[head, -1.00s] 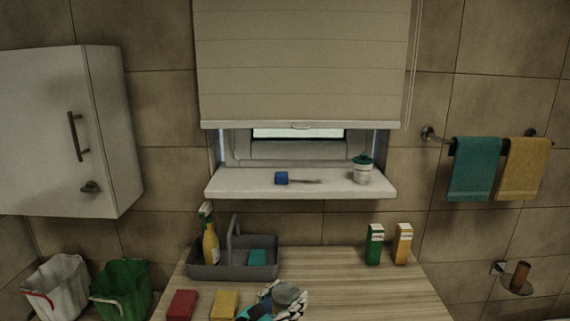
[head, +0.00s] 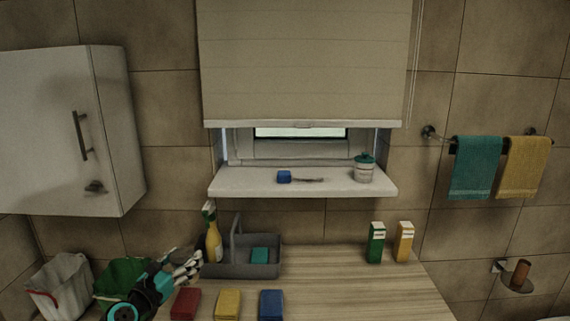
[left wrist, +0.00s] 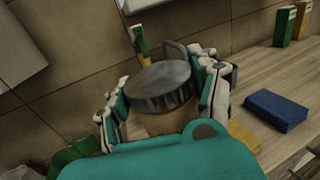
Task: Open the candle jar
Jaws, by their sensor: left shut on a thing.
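My left gripper (head: 188,268) is over the left end of the counter, beside the green bin. In the left wrist view its fingers (left wrist: 165,95) are shut on a grey round lid (left wrist: 158,86) with a ribbed rim. A tan area (left wrist: 165,122) shows just below the lid. I cannot tell whether it is the candle jar's body or the counter behind. The lid cannot be made out in the head view. My right gripper is not in view.
A grey caddy (head: 255,270) with a yellow bottle (head: 213,243) stands close right of the gripper. Red (head: 185,303), yellow (head: 228,304) and blue (head: 271,304) blocks lie in front. A teal-lidded jar (head: 364,173) stands on the sill.

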